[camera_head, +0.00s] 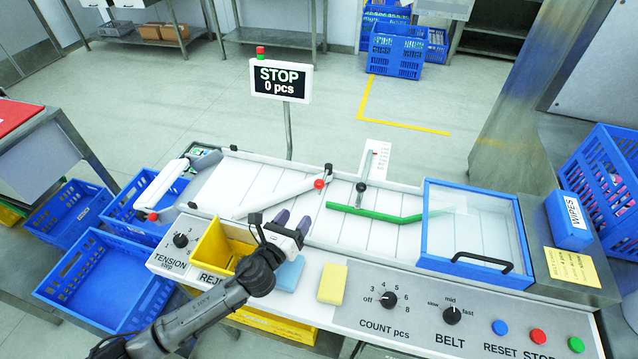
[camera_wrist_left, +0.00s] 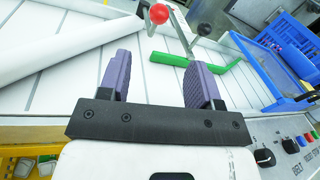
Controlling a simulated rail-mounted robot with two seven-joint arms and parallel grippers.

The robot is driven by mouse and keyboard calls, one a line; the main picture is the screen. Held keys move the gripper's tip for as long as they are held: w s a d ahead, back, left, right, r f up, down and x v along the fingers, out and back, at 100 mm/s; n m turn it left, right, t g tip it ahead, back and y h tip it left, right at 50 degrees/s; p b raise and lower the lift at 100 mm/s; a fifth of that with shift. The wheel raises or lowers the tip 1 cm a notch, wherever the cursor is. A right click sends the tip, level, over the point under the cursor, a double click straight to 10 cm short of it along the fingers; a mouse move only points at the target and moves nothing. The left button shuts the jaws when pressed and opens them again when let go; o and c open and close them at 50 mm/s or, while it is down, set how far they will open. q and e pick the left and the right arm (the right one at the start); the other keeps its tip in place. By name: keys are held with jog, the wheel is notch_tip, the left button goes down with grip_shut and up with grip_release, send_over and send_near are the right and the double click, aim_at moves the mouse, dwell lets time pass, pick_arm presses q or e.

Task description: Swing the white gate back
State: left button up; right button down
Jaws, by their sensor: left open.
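The white gate (camera_head: 283,194) is a long bar lying slanted across the belt, with a red knob (camera_head: 319,184) near its far right end. My left gripper (camera_head: 293,220) is open and empty, with purple fingers over the near side of the belt. It is on the near side of the gate and apart from the knob. In the left wrist view nothing is between the fingers (camera_wrist_left: 163,70). My right gripper is out of view.
A green bar (camera_head: 375,214) on a post lies right of the gate. A blue-framed clear cover (camera_head: 470,226) closes the belt's right end. Another white arm with a red knob (camera_head: 153,216) is at the left. A yellow bin (camera_head: 219,247) and control panel line the front.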

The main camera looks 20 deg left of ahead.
aim_at(316, 187)
pick_arm(q)
jog(key=shift+w, duration=0.45)
jog(key=w+b, duration=0.1)
jog(key=w, duration=0.3)
jog(key=w+d, duration=0.1)
jog(key=w, duration=0.3)
jog(key=w+b, duration=0.1)
jog(key=w, duration=0.4)
jog(key=shift+d+b, duration=0.3)
jog(key=shift+s, duration=0.1)
jog(key=shift+c, duration=0.4)
grip_shut()
